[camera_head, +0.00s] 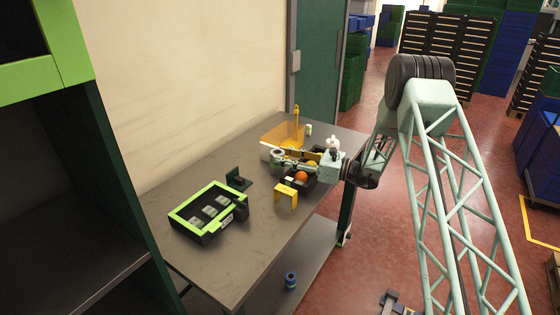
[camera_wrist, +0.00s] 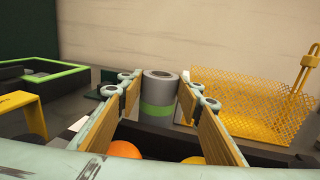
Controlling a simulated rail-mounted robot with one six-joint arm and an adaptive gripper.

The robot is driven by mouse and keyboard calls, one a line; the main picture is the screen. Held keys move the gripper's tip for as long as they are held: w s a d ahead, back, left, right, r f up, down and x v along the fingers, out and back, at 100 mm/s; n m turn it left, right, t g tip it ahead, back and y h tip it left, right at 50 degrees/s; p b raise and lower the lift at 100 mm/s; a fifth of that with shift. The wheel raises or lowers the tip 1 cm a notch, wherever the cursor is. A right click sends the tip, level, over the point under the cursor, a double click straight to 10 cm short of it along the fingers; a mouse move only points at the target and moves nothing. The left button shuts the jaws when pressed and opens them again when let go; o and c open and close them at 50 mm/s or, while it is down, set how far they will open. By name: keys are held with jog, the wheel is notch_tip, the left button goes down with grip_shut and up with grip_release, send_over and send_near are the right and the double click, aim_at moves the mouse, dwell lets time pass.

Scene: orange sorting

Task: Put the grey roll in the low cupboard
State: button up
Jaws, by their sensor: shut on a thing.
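The grey roll (camera_wrist: 161,88) is upright between my fingertips in the wrist view, with a green band around its lower part. My gripper (camera_wrist: 160,100) is shut on it, with wood-coloured pads on both sides. In the head view, my gripper (camera_head: 281,159) reaches left over the far part of the table, and the roll (camera_head: 276,153) shows small at its tips. I cannot tell whether the roll's base touches anything. A dark open compartment (camera_head: 60,200) fills the lower left of the head view, under a lime-edged part; I cannot tell if it is the low cupboard.
A dark tray with oranges (camera_head: 301,176) lies under my gripper. A yellow mesh basket (camera_head: 285,133) stands behind, a yellow stand (camera_head: 287,194) in front. A lime-rimmed crate (camera_head: 183,221) sits on the nearer table (camera_head: 255,240). The table's front right is clear. A blue spool (camera_head: 290,280) is below.

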jog(key=shift+r, duration=0.2)
notch_tip(320, 180, up, 18)
jog(key=p, duration=0.3)
jog(key=shift+f, duration=0.2)
jog(key=shift+r, duration=0.15)
dwell(0.8)
